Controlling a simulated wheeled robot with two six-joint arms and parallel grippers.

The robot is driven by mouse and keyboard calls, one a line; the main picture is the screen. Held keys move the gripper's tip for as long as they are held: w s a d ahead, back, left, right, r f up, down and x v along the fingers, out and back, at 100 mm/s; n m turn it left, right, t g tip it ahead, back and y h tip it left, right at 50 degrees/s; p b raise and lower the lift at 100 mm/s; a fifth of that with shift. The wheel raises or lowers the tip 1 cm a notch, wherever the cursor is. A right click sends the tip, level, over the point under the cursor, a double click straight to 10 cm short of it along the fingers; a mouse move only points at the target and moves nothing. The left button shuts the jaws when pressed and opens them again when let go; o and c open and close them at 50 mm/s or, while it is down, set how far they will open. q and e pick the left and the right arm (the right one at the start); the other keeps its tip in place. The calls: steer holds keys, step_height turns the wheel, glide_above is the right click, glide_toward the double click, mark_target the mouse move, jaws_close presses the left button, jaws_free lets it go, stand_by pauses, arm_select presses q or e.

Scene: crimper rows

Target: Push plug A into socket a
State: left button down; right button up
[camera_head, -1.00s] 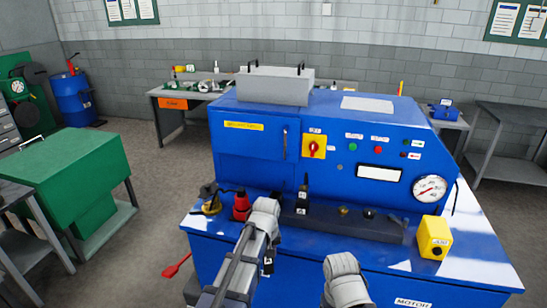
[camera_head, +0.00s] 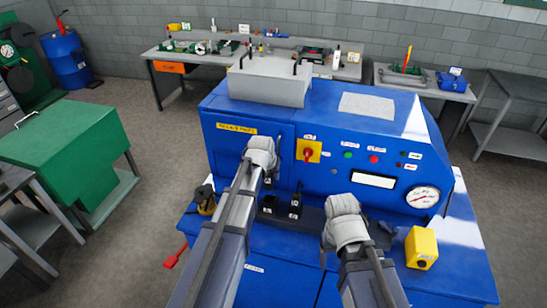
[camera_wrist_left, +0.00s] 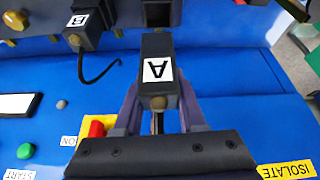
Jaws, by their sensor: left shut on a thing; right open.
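Plug A (camera_wrist_left: 157,70) is a dark block with a white label "A", seen upside down in the left wrist view. My left gripper (camera_wrist_left: 160,92) is shut on it, one finger on each side. A dark socket block (camera_wrist_left: 157,12), probably socket a, lies straight ahead of the plug's end. They look very close; I cannot tell whether they touch. No socket letter is readable. In the head view my left gripper (camera_head: 268,178) is above the dark rail, mostly hidden by its wrist. My right gripper (camera_head: 328,245) is open at the rail's right part, its fingers mostly hidden.
Plug B (camera_wrist_left: 88,22) stands beside socket a with a curved cable; it also shows in the head view (camera_head: 295,205). A yellow box (camera_head: 421,247) sits on the blue bench's right. A red-yellow switch (camera_head: 308,151) is on the panel behind. A red handle (camera_head: 175,255) sticks out at left.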

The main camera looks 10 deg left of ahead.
arm_select(q)
steer(key=shift+w+r, duration=0.2)
steer(key=shift+f, duration=0.1)
steer(key=b, duration=0.6)
glide_above(271, 198)
steer(key=f, duration=0.5)
steer(key=shift+w+f, duration=0.3)
steer(key=shift+f, duration=0.05)
steer(key=shift+f+b, duration=1.65)
stand_by(0.9)
steer(key=shift+c, duration=2)
jaws_free()
steer(key=shift+r, duration=0.15)
